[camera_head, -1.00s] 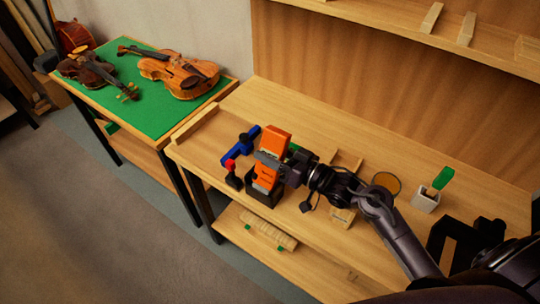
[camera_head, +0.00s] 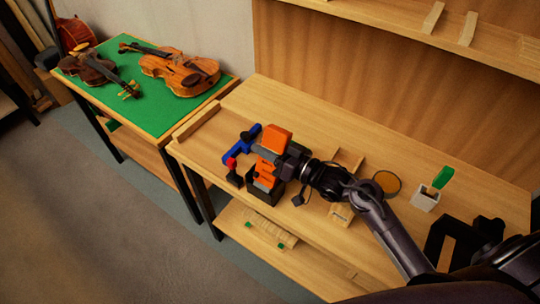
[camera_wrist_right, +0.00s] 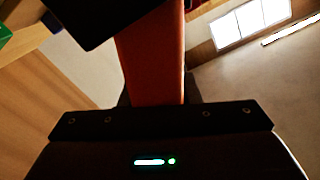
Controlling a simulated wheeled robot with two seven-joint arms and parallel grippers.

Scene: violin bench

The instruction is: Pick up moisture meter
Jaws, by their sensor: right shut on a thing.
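The moisture meter (camera_head: 277,137) is an orange block-shaped tool with a grey patch low on its front. It stands upright at a dark holder (camera_head: 262,195) on the wooden bench; whether its lower end is still inside the holder is hard to tell. My right gripper (camera_head: 266,155) reaches in from the right and is shut on the meter's upper middle. The right wrist view shows the orange body (camera_wrist_right: 152,60) between the dark gripper parts. My left gripper is not in view.
A blue tool (camera_head: 240,147) and a red-topped item (camera_head: 232,165) lie close to the left of the holder. Violins rest on a green-topped table (camera_head: 150,100) at left.

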